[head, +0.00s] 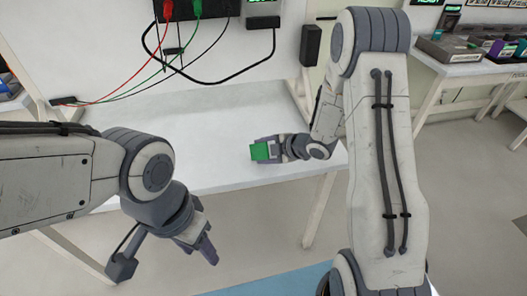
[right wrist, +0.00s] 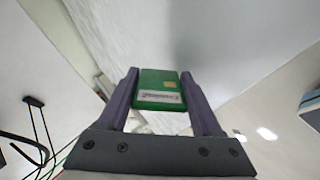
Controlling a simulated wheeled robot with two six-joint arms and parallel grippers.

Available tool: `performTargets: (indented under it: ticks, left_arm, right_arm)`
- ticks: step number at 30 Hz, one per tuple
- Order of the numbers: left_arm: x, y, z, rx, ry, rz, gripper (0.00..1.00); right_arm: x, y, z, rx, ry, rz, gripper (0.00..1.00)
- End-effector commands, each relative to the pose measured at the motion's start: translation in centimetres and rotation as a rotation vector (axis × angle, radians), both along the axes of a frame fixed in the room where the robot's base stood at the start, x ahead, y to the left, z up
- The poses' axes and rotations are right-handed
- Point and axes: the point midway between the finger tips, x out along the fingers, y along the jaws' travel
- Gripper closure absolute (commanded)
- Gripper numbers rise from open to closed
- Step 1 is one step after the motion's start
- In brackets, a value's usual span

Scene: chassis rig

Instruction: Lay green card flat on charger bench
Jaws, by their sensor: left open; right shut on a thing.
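The green card (head: 260,151) is held by my right gripper (head: 264,151) over the right part of the white bench (head: 190,122). In the right wrist view the card (right wrist: 159,88) sits between the two purple fingers of my right gripper (right wrist: 160,92), with a pale label and a small gold patch on its face. I cannot tell whether the card touches the bench top. My left gripper (head: 207,252) is empty and points down in front of the bench's front edge.
A black unit (head: 200,8) with red and green leads is at the back above the bench, and black cables hang down to the bench top. A side bench (head: 465,60) with several devices stands at the right. The bench's middle is clear.

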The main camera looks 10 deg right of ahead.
Motion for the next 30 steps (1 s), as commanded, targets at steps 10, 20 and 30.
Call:
performTargets:
  ticks: [10, 20, 30]
  left_arm:
    - [0.0, 0.0, -0.4, 0.000, 0.000, 0.000, 0.50]
    - [0.0, 0.0, 0.0, 0.000, 0.000, 0.000, 0.50]
    - [0.0, 0.0, 0.6, 0.000, 0.000, 0.000, 0.50]
  right_arm:
    - [0.0, 0.0, -0.3, 0.000, -0.001, 0.000, 0.30]
    - [-0.1, 0.0, 0.0, 0.000, 0.001, 0.000, 0.21]
    - [-3.3, -2.8, 3.6, 0.000, -0.002, -0.005, 0.21]
